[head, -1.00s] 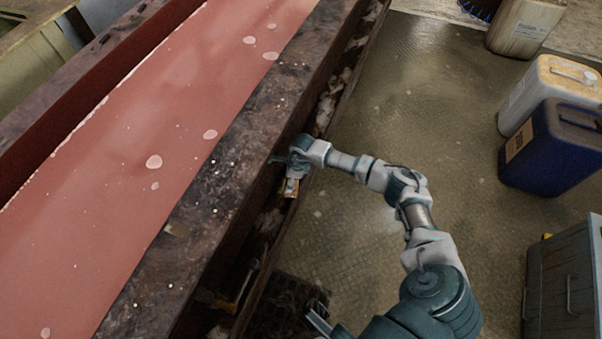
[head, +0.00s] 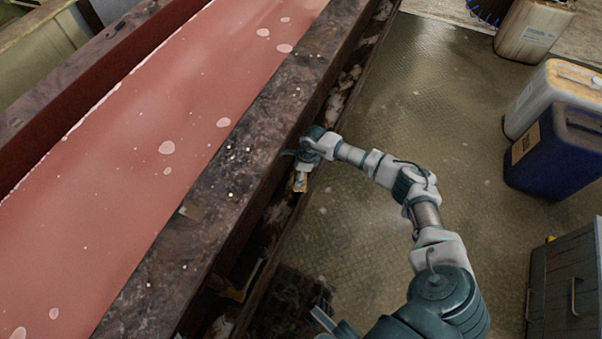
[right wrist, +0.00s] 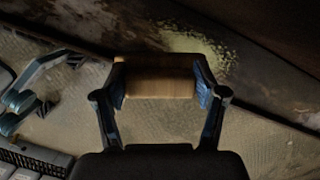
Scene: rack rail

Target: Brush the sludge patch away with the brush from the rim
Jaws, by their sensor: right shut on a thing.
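My right gripper (head: 301,176) is at the outer side of the trough's rusty rim (head: 262,118). It is shut on the brush, whose wooden block (right wrist: 158,80) spans its fingers in the right wrist view. The brush shows small and tan in the head view (head: 300,184). The sludge patch (right wrist: 204,48) is a pale yellow-green smear on a dark surface just beyond the brush. Whether the bristles touch it is hidden. My left gripper (right wrist: 60,84) shows at the left edge of the right wrist view, empty, its fingers apart.
The trough holds red liquid (head: 150,140) with pale blobs. A small tan piece (head: 192,211) lies on the rim. Several canisters, one of them blue (head: 556,150), stand on the right, with a grey cabinet (head: 565,285) below. The floor (head: 430,100) between is clear.

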